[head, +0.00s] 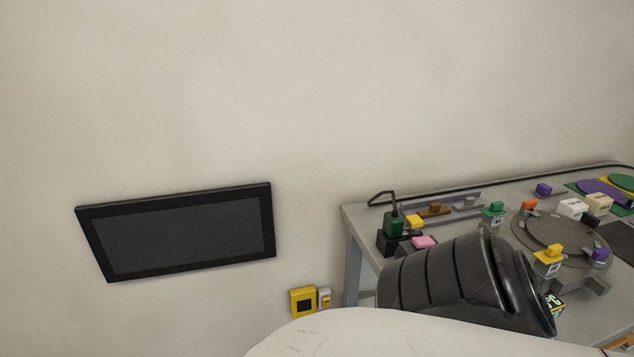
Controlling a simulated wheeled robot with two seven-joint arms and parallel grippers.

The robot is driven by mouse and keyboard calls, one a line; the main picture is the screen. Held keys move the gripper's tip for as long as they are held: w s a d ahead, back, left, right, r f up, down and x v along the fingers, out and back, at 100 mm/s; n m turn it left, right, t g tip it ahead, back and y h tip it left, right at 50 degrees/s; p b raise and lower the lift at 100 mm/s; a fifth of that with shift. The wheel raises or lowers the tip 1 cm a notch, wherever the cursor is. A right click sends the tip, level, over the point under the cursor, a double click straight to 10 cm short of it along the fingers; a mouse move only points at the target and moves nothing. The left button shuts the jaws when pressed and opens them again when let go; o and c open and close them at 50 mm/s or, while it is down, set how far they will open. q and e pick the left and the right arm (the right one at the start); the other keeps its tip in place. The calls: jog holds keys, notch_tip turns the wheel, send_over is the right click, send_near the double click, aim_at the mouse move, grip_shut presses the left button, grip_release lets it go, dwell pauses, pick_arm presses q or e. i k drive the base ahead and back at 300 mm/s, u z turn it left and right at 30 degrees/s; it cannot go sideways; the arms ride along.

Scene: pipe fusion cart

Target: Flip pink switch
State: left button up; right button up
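A small pink block (424,242), which looks like the pink switch, sits near the left end of the grey table in the head view. It is beside a dark green block with a bent wire handle. My own arm, with a white link and a black ribbed joint, crosses the bottom right and covers the table's near left part just in front of the pink block. The lower part of the pink block's mount is partly hidden. Neither of my grippers shows in this view.
The grey table (352,216) holds a green block (393,224), a yellow block (414,221), an orange-brown block (434,209) and a round plate (530,236) with coloured blocks. A black screen (180,232) hangs on the wall at left. A yellow box (303,301) is below.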

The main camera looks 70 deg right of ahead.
aim_at(421, 242)
jog(key=i, duration=0.45)
jog(key=z, duration=3.3)
